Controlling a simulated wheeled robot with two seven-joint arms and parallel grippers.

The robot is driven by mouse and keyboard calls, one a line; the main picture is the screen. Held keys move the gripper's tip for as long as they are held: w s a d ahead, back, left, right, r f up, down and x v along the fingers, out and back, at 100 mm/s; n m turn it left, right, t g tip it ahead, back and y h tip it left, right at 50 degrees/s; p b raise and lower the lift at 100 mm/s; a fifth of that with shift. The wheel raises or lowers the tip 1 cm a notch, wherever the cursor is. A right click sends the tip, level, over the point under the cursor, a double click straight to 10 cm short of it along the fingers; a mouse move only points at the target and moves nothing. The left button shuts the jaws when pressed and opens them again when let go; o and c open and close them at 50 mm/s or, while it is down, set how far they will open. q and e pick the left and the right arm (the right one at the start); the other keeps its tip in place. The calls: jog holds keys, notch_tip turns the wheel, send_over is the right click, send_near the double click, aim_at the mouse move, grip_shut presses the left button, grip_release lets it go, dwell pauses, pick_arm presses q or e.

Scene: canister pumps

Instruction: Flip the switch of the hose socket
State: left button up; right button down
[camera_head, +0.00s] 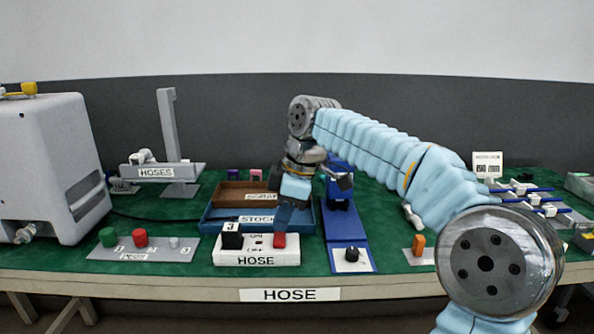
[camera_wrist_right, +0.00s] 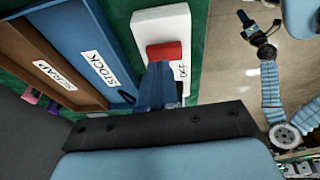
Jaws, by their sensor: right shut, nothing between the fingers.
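The hose socket (camera_head: 225,257) is a white box labelled HOSE at the table's front edge. Its red switch (camera_head: 279,240) is on the right part, beside ON and OFF markings, and a black block (camera_head: 232,240) sits on the left part. My right gripper (camera_head: 285,226) points down with its blue fingers shut and empty, just above the switch. In the right wrist view the fingertips (camera_wrist_right: 158,66) are right beside the red switch (camera_wrist_right: 164,51); contact cannot be told. Which way the switch is tipped is unclear. My left gripper (camera_wrist_right: 247,22) appears small and far off in that view.
The blue STOCK tray (camera_head: 217,226) and brown SCRAP tray (camera_head: 228,194) lie behind the socket. A blue stand (camera_head: 338,235) with a black knob is close on the right. A grey peg plate (camera_head: 190,244) is on the left, near a white machine (camera_head: 55,150).

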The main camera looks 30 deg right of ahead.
jog(key=r, duration=0.3)
jog(key=shift+s+a+r, duration=0.2)
jog(key=shift+s+a, duration=0.05)
jog(key=shift+s, duration=0.15)
jog(key=d+r, duration=0.1)
pick_arm(q)
jog(key=shift+w+d+r, duration=0.2)
jog(key=shift+d+r, duration=0.15)
jog(key=shift+r, duration=0.05)
pick_arm(e)
notch_tip(320, 180, up, 8)
send_over(283, 239)
jog(key=s+d, duration=0.2)
jog(key=shift+w+d+f, duration=0.1)
jog(key=shift+d+f, duration=0.05)
jog(key=shift+w+d+g, duration=0.4)
jog(key=shift+w+d, duration=0.1)
jog(key=shift+w, duration=0.25)
